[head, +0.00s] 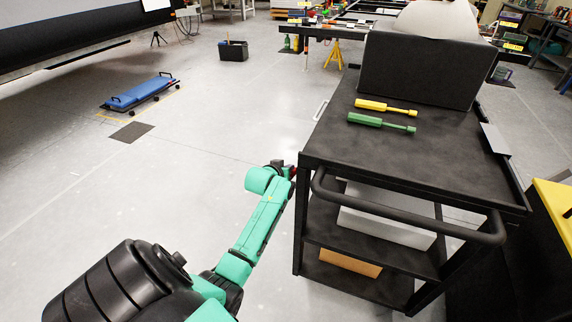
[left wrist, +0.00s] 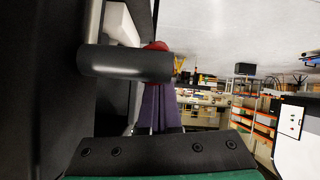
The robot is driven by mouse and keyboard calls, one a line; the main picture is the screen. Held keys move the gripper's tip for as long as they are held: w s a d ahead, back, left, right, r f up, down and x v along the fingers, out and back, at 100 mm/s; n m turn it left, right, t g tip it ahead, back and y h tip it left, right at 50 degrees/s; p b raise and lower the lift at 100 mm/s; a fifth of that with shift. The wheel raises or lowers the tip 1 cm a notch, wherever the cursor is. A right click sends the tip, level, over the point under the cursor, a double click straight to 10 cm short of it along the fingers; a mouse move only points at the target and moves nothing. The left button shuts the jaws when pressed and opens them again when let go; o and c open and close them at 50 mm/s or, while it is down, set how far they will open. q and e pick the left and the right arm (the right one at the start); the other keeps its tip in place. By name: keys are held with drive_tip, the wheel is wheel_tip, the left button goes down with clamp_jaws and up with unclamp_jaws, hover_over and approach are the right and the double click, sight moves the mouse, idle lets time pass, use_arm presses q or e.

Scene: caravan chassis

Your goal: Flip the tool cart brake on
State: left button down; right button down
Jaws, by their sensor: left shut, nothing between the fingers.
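The black tool cart (head: 440,150) stands at the right of the head view, with a thick bar handle (head: 400,215) at its near end. My left gripper (head: 289,171) is at the cart's left side, by the near left corner, its fingers largely hidden; it is shut and empty. A small red part shows at its tip. In the left wrist view a dark cylinder (left wrist: 125,63) on a pale bar and a red piece (left wrist: 156,46) are close ahead of the gripper. I cannot tell for sure which part is the brake, or whether there is contact. My right gripper is out of view.
A yellow tool (head: 385,107) and a green tool (head: 380,122) lie on the cart top, before a black case (head: 425,72). A yellow-topped unit (head: 555,208) stands close right. A blue creeper (head: 140,92) is on the floor at the left. Floor left of the cart is clear.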

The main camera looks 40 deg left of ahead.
use_arm(q)
drive_tip(key=r+p, duration=0.3)
drive_tip(key=w+a+r+p, duration=0.1)
drive_tip(key=r+p, duration=0.1)
drive_tip(key=v, duration=0.9)
drive_tip(key=shift+s, duration=0.3)
drive_tip(key=shift+f, duration=0.1)
